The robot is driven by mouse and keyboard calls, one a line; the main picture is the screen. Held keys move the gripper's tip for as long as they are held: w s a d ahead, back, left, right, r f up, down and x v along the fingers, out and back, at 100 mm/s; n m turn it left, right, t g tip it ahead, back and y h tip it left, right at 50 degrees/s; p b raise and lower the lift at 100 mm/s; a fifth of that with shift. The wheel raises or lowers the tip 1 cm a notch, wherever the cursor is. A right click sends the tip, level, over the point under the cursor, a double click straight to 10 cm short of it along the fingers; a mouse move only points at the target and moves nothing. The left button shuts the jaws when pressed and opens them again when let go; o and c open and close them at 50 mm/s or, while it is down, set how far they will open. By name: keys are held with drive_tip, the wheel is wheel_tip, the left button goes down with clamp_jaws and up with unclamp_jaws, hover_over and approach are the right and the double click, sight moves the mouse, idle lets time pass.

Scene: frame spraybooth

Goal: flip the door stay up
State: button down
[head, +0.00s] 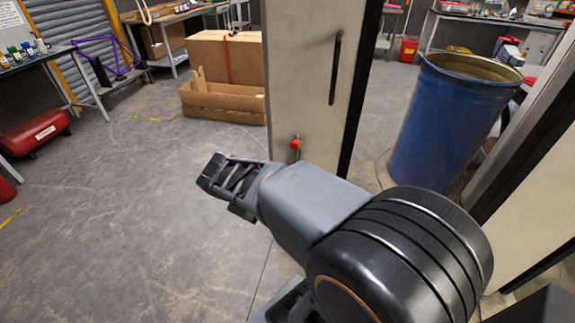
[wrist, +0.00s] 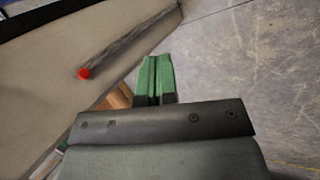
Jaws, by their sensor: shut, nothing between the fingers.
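The door stay (head: 296,148) is on the lower part of the pale door (head: 306,85), with a red end on a grey bar. Below the red end, my arm hides it in the head view. In the wrist view, the stay's grey bar (wrist: 128,42) runs from the red end toward the door's lower edge, near the floor. My gripper (head: 211,172) is left of the door, over the floor and apart from the stay. In the wrist view its green fingers (wrist: 155,75) are together and empty, to the right of and below the red end.
A blue drum (head: 445,125) stands right of the door, beyond the opening. Cardboard boxes (head: 222,60) and a wooden crate (head: 225,105) are behind the door on the left. A red tank (head: 35,132) lies at far left.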

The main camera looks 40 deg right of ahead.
drive_tip(key=w+d+f+n+g+h+b, duration=0.2)
drive_tip(key=d+f+n+h+b, duration=0.1)
drive_tip(key=d+f+h+b, duration=0.4)
drive_tip(key=w+d+f+n+g+h+b, duration=0.25)
drive_tip(key=d+h+b, duration=0.2)
drive_tip(key=d, duration=0.55)
drive_tip(key=w+d+f+n+t+h+b, duration=0.3)
drive_tip(key=w+f+n+t+h+b, duration=0.3)
drive_tip(key=w+f+n+t+b, duration=0.7)
drive_tip(key=d+r+t, duration=0.1)
drive_tip(key=d+r, duration=0.2)
drive_tip(key=r, duration=0.3)
drive_tip(key=d+r+t+p, duration=0.1)
drive_tip(key=d+r, duration=0.3)
drive_tip(key=r, duration=0.1)
drive_tip(key=shift+w+d+r+t, duration=0.25)
drive_tip(key=shift+w+r+t, duration=0.05)
drive_tip(key=shift+r+t, duration=0.1)
